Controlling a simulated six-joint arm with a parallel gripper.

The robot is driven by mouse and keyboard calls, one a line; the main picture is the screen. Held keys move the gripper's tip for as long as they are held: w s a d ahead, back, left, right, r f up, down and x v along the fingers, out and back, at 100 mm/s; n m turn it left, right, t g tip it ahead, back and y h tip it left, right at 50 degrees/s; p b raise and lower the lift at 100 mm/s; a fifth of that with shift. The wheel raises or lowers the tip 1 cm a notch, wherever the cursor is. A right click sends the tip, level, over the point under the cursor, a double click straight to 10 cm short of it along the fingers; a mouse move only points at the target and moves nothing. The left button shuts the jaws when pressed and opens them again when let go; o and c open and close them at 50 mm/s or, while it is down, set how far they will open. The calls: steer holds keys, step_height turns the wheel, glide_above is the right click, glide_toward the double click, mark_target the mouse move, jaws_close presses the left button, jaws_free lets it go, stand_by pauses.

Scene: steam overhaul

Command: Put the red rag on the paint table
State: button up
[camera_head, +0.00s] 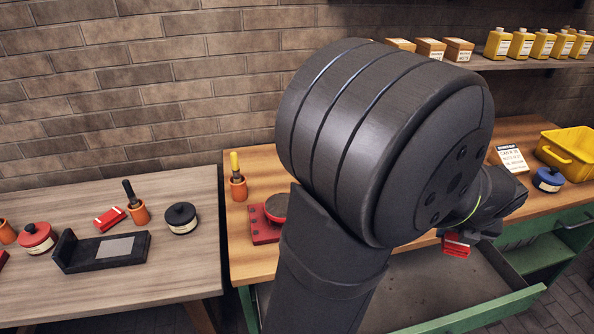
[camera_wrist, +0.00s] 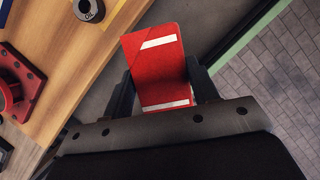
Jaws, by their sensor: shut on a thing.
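The red rag (camera_head: 456,244) is a folded red block with white stripes, held in my gripper (camera_head: 462,236) above the open drawer at the right. In the wrist view the rag (camera_wrist: 158,62) stands between the two dark fingers of my gripper (camera_wrist: 163,88), which are shut on it. A grey-topped table (camera_head: 95,290) stands at the left, with tins and a brush pot on it. A brown wooden bench (camera_head: 238,262) stands beside it at the right. No label shows which of the two is the paint table. My arm hides the middle of the bench.
On the grey table are a similar red folded piece (camera_head: 110,217), a black tin (camera_head: 181,218), a red tin (camera_head: 37,238) and a dark tray (camera_head: 75,262). Its front right is clear. The bench holds a yellow bin (camera_head: 566,150), a blue tin (camera_head: 548,179) and an open green drawer (camera_head: 500,308).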

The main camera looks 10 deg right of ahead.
step_height(320, 180, up, 10)
steer(key=shift+f, duration=0.1)
steer(key=w+a+n+y, duration=0.1)
steer(key=w+a+n, duration=0.1)
steer(key=w+a, duration=0.5)
steer(key=w+a+n, duration=0.2)
steer(key=w+a, duration=0.1)
steer(key=w, duration=0.9)
steer(key=w+a+n+y, duration=0.1)
steer(key=w+a+n, duration=0.1)
steer(key=w+a, duration=0.5)
steer(key=w+a+n+y, duration=0.15)
steer(key=w+a, duration=0.45)
steer(key=a, duration=0.6)
steer(key=w+a+n, duration=0.3)
steer(key=w+a, duration=0.4)
steer(key=a, duration=0.4)
steer(key=w+a+n+y, duration=0.15)
steer(key=w+a, duration=0.45)
steer(key=a, duration=0.6)
steer(key=a+n, duration=0.2)
steer(key=a, duration=1.1)
steer(key=n+g+y, duration=0.2)
steer(key=n, duration=0.4)
glide_above(36, 282)
steer(key=f, duration=1.9)
steer(key=d+f, duration=0.1)
steer(key=f, duration=0.8)
steer(key=shift+s+f, duration=0.15)
steer(key=shift+f, duration=0.2)
